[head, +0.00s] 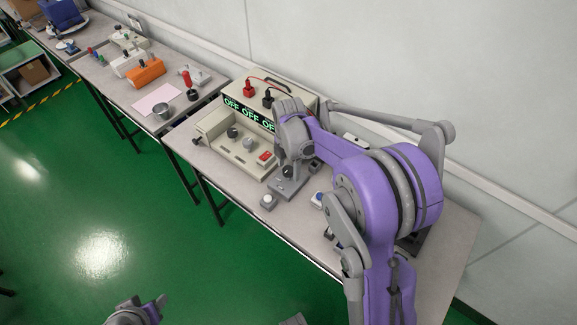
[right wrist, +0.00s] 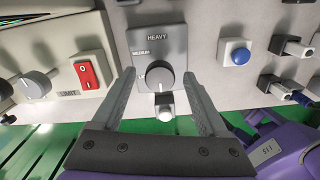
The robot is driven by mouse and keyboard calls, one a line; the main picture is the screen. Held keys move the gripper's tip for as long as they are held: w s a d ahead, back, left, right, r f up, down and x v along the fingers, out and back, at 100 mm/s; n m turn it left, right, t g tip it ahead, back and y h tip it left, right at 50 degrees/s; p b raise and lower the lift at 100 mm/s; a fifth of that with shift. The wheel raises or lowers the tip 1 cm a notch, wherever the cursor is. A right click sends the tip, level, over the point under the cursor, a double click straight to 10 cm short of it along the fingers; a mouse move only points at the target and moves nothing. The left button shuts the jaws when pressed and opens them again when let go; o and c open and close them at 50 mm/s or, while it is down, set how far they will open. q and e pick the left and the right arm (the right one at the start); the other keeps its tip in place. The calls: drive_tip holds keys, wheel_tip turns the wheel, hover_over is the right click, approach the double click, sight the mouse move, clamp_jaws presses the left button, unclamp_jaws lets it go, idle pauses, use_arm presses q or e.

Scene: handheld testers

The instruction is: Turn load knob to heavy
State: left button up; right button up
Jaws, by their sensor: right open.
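The load knob (right wrist: 160,76) is a round dark grey knob on a grey box (right wrist: 173,42) marked HEAVY at the top and MEDIUM at upper left; a third label at the left is partly covered. I cannot clearly tell which mark it points to. In the head view the box (head: 286,188) sits on the table under my right gripper (head: 290,162). In the right wrist view my right gripper (right wrist: 158,80) is open, its fingers either side of the knob, with nothing held. My left gripper (head: 150,308) is at the bottom edge of the head view, partly cut off.
A beige tester (head: 213,150) with knobs and a red switch (right wrist: 86,74) stands left of the box, below a display reading OFF. A white button (head: 268,201) is in front. A blue button (right wrist: 240,54) and plugs lie to the right. The wall is behind.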

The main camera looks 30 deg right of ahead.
clamp_jaws()
